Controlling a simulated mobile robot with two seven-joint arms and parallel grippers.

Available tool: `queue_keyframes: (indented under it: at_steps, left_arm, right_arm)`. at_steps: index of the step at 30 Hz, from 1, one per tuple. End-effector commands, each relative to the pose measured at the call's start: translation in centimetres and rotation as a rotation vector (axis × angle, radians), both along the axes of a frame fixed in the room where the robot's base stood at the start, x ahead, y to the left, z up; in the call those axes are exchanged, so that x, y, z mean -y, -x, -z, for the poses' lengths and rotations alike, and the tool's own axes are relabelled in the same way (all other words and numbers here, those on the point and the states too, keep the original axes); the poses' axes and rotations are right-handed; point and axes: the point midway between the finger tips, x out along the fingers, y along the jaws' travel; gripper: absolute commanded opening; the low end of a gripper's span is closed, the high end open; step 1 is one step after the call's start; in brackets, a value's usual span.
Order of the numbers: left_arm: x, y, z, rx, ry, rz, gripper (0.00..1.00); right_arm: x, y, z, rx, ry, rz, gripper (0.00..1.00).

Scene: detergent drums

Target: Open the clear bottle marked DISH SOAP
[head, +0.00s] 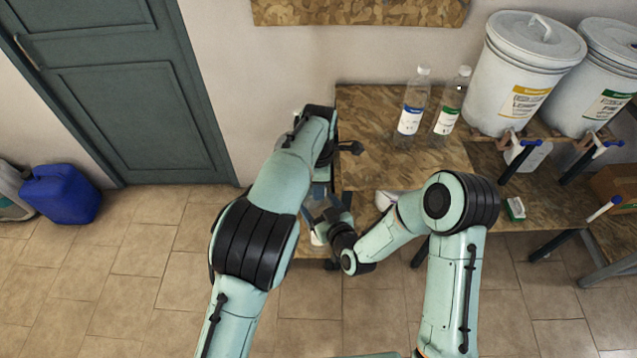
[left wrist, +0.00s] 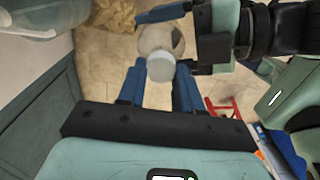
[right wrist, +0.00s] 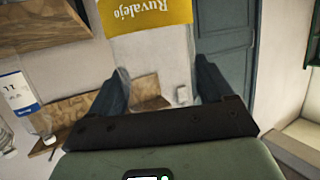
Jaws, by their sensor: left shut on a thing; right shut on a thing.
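A clear bottle with a yellow label reading "Ruvalejo" (right wrist: 146,16) is between my two grippers; the words DISH SOAP cannot be read in these frames. My right gripper (right wrist: 161,80) is shut on its clear body. My left gripper (left wrist: 160,72) is shut on its pale cap (left wrist: 160,68), with one blue finger on each side. The cap is on the bottle. In the head view, my arms mostly hide the held bottle, in front of the table's left end. Two other clear bottles, one blue-labelled (head: 410,118) and one green-labelled (head: 447,118), stand upright on the table.
The wooden table (head: 362,165) has a bare area left of the standing bottles. Two large white drums (head: 510,75) (head: 606,80) stand at the right. A blue canister (head: 62,193) is on the floor near the dark door (head: 130,95).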

Motion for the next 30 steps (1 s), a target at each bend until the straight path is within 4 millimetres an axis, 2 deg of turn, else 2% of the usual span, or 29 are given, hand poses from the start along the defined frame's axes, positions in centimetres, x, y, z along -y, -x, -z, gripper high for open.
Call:
queue_keyframes:
  at_steps: [1,3,8,30]
  left_arm:
    - [0.8,0.22,-0.14,0.001,0.012,-0.089,0.0]
    - [0.82,0.26,-0.15,-0.001,0.012,-0.22,0.0]
    - [0.94,0.35,-0.18,-0.003,0.013,-0.393,0.0]
    - [0.81,0.29,-0.32,-0.002,0.011,-0.401,0.0]
  right_arm:
    - [-0.49,0.18,-0.01,-0.002,-0.001,-0.013,0.0]
    - [-0.49,0.16,-0.03,-0.001,-0.002,-0.013,0.0]
    - [-0.5,0.12,-0.05,-0.001,-0.002,-0.013,0.0]
    - [-0.46,0.05,-0.11,0.003,-0.002,-0.011,0.0]
